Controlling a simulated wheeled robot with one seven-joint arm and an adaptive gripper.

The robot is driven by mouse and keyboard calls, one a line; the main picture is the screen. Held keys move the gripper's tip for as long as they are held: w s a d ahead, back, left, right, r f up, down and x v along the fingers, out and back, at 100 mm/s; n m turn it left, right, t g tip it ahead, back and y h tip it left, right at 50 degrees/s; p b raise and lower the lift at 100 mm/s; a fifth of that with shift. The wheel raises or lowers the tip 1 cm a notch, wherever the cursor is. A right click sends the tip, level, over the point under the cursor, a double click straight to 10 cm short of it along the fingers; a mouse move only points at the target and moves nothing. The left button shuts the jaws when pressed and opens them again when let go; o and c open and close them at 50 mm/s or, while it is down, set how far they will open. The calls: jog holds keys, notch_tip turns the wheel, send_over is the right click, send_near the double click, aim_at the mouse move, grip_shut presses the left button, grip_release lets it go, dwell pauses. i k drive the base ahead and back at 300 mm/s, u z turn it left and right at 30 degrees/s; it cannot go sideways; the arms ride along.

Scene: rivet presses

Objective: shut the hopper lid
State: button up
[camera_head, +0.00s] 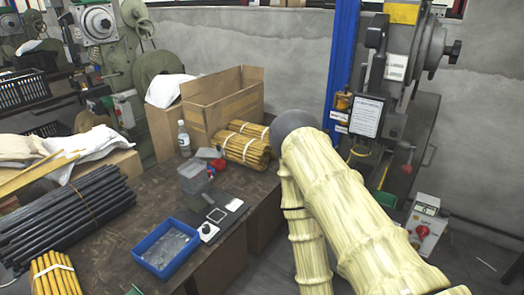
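I cannot clearly make out a hopper or its lid. A small grey see-through box (193,178) stands on the dark workbench (112,228) left of the picture's middle. I cannot tell whether it is the hopper or whether it has a lid. A large pale, ringed, bamboo-like limb with a dark grey rounded top, likely my own arm, fills the lower right middle and hides part of the bench edge. My gripper is not in view.
A flat device with a dial (208,230) and a blue tray (166,249) lie near the bench edge. A bottle (184,139), cardboard box (227,105), yellow rod bundles (243,150) and black rods (70,217) crowd the bench. A press (396,110) stands at right.

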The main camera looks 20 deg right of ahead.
aim_at(202, 152)
jog(key=u, duration=0.5)
jog(key=i, duration=1.05)
jog(key=z, duration=0.45)
